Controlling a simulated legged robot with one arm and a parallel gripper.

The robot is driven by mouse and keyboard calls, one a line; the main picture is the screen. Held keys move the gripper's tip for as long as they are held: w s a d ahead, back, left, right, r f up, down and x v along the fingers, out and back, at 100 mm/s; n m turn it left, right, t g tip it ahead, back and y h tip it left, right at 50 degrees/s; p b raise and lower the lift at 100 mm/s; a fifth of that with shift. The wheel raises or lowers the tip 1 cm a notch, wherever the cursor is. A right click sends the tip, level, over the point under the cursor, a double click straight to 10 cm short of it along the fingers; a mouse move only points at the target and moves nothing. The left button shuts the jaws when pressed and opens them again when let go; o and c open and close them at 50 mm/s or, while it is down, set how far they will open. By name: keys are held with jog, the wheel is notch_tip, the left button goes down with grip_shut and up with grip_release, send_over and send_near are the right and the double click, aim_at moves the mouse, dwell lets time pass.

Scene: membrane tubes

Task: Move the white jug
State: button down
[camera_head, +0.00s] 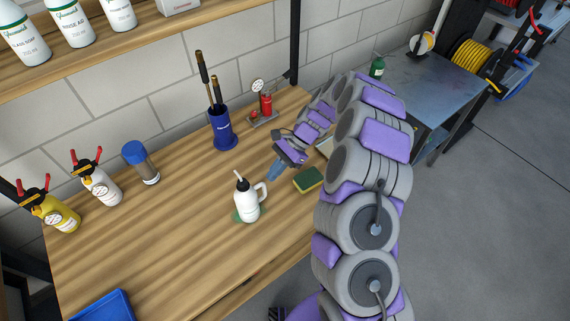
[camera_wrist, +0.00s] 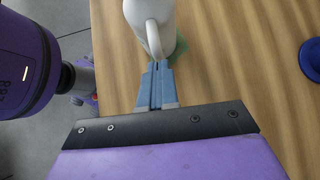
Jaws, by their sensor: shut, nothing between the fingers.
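The jug's top is cut off in the wrist view.
A green and yellow sponge (camera_head: 308,180) lies right of the jug. Behind stand a blue holder with brushes (camera_head: 222,130) and a red gauge device (camera_head: 265,103). A blue-capped bottle (camera_head: 141,163) and two sprayers are at left. A blue tray (camera_head: 104,307) is at front left. The front middle is clear.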

jog(key=shift+s+a, duration=0.3)
jog(key=shift+a, duration=0.45)
jog(key=shift+d, duration=0.1)
jog(key=s+a+p, duration=0.5)
jog(key=s+a, duration=0.4)
jog(key=a, duration=0.5)
jog(key=shift+w, duration=0.1)
